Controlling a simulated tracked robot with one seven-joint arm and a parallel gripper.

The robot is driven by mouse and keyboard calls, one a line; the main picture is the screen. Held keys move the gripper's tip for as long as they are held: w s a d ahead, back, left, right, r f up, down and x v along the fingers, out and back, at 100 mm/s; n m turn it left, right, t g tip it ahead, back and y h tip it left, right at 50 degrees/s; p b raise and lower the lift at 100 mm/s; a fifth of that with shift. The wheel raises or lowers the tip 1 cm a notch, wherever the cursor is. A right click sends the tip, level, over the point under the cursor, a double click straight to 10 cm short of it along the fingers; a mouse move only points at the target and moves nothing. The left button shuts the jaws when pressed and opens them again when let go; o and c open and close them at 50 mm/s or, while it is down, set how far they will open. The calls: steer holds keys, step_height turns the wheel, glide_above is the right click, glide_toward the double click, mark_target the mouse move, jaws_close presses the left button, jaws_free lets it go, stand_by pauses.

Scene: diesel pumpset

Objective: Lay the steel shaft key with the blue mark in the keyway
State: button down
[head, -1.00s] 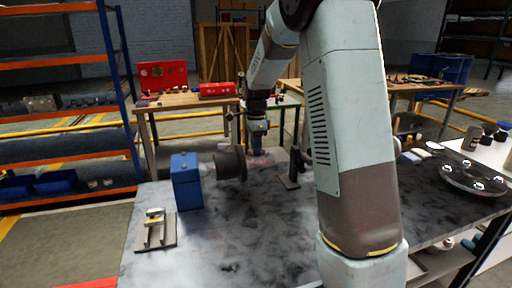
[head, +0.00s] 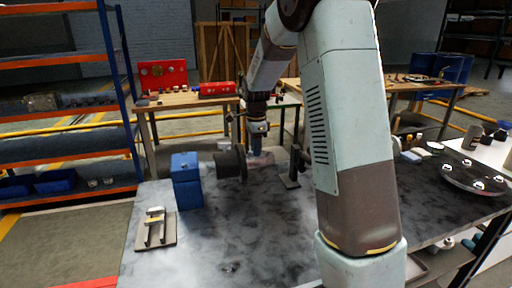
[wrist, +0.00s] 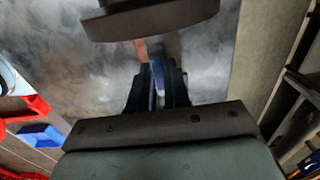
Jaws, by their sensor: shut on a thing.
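My gripper (wrist: 158,88) is shut on a thin steel key with a blue mark (wrist: 158,76), held upright between the dark fingers in the wrist view. In the head view, my gripper (head: 256,150) points down over the shaft (head: 268,158), just right of the dark round coupling (head: 230,164). The coupling's rim (wrist: 150,20) crosses the top of the wrist view, ahead of the fingers. The keyway cannot be made out, and I cannot tell whether the key touches the shaft.
A blue block (head: 186,182) stands left of the coupling. A small plate with a metal holder (head: 156,230) lies at the bench's front left. An upright support (head: 291,170) stands right of the shaft.

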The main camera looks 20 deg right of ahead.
steer(key=shift+r, duration=0.45)
stand_by(0.7)
steer(key=shift+f, duration=0.5)
stand_by(1.2)
steer(key=shift+r, duration=0.2)
steer(key=shift+r, duration=0.25)
stand_by(0.4)
stand_by(1.1)
steer(key=shift+f, duration=0.4)
stand_by(0.4)
steer(key=shift+r, duration=0.45)
